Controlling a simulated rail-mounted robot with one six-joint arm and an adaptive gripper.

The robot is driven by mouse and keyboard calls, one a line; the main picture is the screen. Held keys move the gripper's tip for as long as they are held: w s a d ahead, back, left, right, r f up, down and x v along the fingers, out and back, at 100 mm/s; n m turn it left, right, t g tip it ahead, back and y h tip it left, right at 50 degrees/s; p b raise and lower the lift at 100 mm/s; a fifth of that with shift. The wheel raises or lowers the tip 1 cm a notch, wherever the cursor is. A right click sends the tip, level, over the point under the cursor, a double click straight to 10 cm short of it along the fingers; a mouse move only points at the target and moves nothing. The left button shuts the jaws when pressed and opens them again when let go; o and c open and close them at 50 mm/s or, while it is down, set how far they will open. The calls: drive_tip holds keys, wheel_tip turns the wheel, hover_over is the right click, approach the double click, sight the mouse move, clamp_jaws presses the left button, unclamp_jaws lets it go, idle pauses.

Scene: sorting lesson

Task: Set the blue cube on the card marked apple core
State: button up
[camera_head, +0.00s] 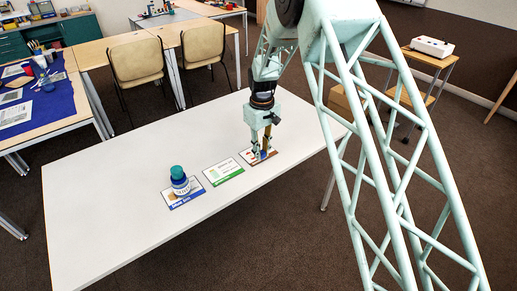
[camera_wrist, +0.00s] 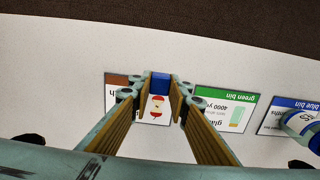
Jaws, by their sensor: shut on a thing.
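My gripper (camera_head: 262,151) points down over the right-hand card in the head view. In the wrist view its two fingers (camera_wrist: 160,92) are shut on the blue cube (camera_wrist: 160,84), which sits between the tips. The card with the apple core picture (camera_wrist: 156,111) has a brown band and lies under the gripper; it also shows in the head view (camera_head: 246,157). The fingers and cube hide part of this card. The cube is over the card or very low on it; I cannot tell whether it touches. In the head view the fingers mostly hide the cube.
A green-banded card (camera_head: 224,172) lies to the left on the white table (camera_head: 110,205). Beyond it is a blue-banded card (camera_head: 186,200) with a blue jar with a teal lid (camera_head: 180,181) standing on it. The table's left part is clear.

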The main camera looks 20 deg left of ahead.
drive_tip(key=shift+w+a+f+b, duration=0.15)
drive_tip(key=shift+w+a, duration=0.45)
drive_tip(key=shift+w, duration=0.45)
drive_tip(key=shift+w+a+f+b, duration=0.1)
drive_tip(key=shift+w+a, duration=0.45)
drive_tip(key=shift+w, duration=0.55)
drive_tip(key=shift+w+a+f+b, duration=0.15)
drive_tip(key=shift+w+a, duration=0.45)
drive_tip(key=shift+w, duration=0.45)
drive_tip(key=shift+r, duration=0.1)
drive_tip(key=shift+w+a, duration=0.15)
drive_tip(key=shift+w, duration=0.05)
drive_tip(key=shift+f+b, duration=0.55)
drive_tip(key=shift+f, duration=1.25)
drive_tip(key=shift+f, duration=0.1)
drive_tip(key=o, duration=0.7)
wheel_tip(320, 180, up, 12)
drive_tip(key=p, duration=0.2)
